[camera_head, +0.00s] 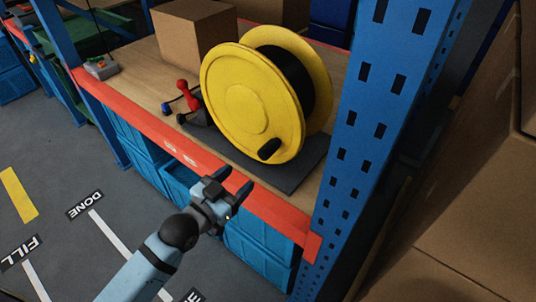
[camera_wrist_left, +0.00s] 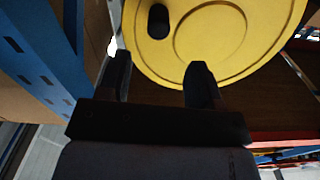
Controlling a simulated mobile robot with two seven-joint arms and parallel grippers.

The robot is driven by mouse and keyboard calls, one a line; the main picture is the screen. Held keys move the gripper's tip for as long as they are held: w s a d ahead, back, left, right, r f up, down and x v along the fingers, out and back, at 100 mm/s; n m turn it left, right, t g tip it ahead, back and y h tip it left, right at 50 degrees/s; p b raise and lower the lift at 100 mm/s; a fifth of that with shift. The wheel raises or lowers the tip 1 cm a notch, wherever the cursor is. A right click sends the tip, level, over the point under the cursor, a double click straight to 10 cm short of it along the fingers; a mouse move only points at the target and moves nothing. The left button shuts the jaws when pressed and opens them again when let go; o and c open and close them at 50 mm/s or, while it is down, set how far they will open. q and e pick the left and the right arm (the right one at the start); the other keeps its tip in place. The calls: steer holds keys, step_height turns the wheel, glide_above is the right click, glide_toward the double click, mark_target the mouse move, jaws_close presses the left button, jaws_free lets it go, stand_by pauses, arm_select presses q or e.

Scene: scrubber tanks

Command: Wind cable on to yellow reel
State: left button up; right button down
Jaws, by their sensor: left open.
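The yellow reel (camera_head: 235,95) stands upright on a dark base plate (camera_head: 305,165) on the wooden shelf. Black cable (camera_head: 285,75) shows wound between its two yellow discs. A black crank handle (camera_head: 269,149) sticks out low on the front disc. My left gripper (camera_head: 233,184) is open and empty, in front of the red shelf edge and below the handle. In the left wrist view, the open fingers (camera_wrist_left: 160,80) point at the yellow disc (camera_wrist_left: 215,35), and the handle (camera_wrist_left: 158,21) lies beyond them, apart from them. My right gripper is not in view.
A blue perforated rack post (camera_head: 380,110) stands close right of the reel. A red beam (camera_head: 150,125) edges the shelf, with blue crates (camera_head: 180,182) under it. A cardboard box (camera_head: 190,32) and a red-handled device (camera_head: 187,97) sit left of the reel. Large cartons (camera_head: 470,200) fill the right.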

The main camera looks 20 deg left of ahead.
mark_target(261, 157)
arm_select(q)
steer(key=x, duration=1.1)
steer(key=shift+w+d, duration=0.15)
steer(key=shift+w, duration=0.1)
steer(key=shift+c, duration=0.4)
steer(key=shift+f, duration=0.1)
jaws_close()
